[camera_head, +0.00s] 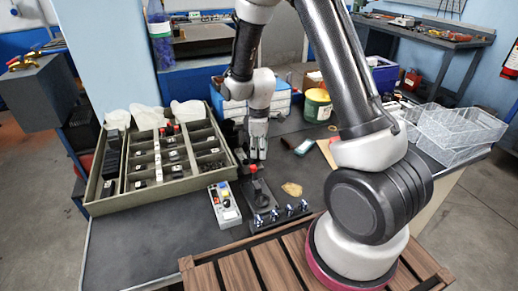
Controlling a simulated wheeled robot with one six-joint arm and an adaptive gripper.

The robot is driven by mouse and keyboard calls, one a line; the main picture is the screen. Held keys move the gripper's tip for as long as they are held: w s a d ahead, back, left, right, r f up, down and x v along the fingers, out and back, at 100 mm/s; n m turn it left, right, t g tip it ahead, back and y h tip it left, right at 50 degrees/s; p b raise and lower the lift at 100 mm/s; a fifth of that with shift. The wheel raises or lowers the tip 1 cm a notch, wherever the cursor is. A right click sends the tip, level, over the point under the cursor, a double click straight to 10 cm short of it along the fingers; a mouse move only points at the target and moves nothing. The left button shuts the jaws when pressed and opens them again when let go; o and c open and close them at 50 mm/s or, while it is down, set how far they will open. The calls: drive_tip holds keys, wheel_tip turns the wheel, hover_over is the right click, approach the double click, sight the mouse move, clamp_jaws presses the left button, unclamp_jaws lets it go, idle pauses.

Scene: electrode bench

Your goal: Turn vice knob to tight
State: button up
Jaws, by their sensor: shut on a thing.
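The vice is a small dark fixture (260,192) standing on the grey bench, with a red spot near its top. My gripper (257,157) points down at the back of this fixture, and its fingers are closed on the vice knob. The knob itself is mostly hidden by the fingers, and its turned position cannot be told from this view.
A green-grey tray (165,190) with several compartments lies at left. Clear baskets (455,133) and a green-yellow tub (318,106) are at right.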

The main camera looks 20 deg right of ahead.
drive_tip(key=m, duration=0.4)
drive_tip(key=shift+s+a+m, duration=0.15)
drive_tip(key=shift+m, duration=0.15)
drive_tip(key=m, duration=0.3)
drive_tip(key=shift+a+m, duration=0.15)
drive_tip(key=shift+m, duration=0.25)
drive_tip(key=m, duration=0.4)
drive_tip(key=shift+a, duration=0.2)
drive_tip(key=shift+a+m, duration=0.15)
drive_tip(key=shift+m, duration=1.85)
drive_tip(key=o, duration=0.8)
